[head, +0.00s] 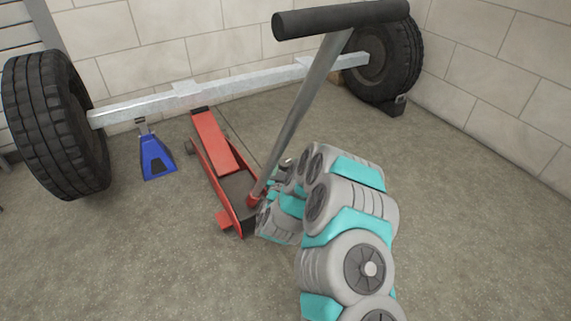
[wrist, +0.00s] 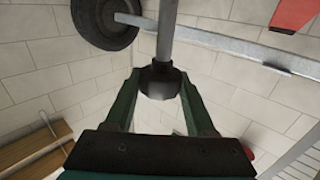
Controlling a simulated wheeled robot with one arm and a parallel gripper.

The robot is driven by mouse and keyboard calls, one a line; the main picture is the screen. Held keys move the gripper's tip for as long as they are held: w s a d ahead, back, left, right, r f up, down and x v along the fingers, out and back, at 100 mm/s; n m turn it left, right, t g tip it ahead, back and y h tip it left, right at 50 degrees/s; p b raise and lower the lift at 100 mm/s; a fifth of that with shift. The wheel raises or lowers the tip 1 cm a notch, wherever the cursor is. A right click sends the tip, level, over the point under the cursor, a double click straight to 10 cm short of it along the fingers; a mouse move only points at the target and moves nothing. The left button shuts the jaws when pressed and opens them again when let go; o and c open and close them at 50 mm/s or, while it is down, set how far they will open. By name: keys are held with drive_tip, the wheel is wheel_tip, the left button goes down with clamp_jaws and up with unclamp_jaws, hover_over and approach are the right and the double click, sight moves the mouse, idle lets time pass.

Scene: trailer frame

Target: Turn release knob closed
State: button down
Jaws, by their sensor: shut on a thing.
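The red floor jack (head: 215,145) stands on the concrete, its long grey handle (head: 310,100) leaning up to the right with a black crossbar grip (head: 340,18) on top. In the wrist view, my gripper (wrist: 160,82) has its two green fingers on either side of a dark, rounded knob (wrist: 160,72) at the end of a grey rod (wrist: 167,30), shut on it. In the head view my own arm reaches to near the handle's foot and hides that side of it. My fingertips and the knob are not clearly visible there.
An axle beam (head: 200,95) with a tyre at each end, left (head: 52,120) and right (head: 385,55), lies behind the jack. A blue stand (head: 155,157) is left of the jack. Block walls close the back and right. Floor at front left is clear.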

sight(286, 162)
drive_tip(key=shift+r, duration=0.15)
drive_tip(key=shift+c, duration=1.2)
unclamp_jaws()
wheel_tip(286, 162, up, 4)
drive_tip(key=shift+s+f+p, duration=0.1)
drive_tip(key=shift+p, duration=1)
drive_tip(key=s+d+r+p, duration=0.1)
drive_tip(key=s+d+p, duration=0.3)
drive_tip(key=s+p, duration=0.5)
drive_tip(key=shift+s+d, duration=0.2)
drive_tip(key=shift+s, duration=2.85)
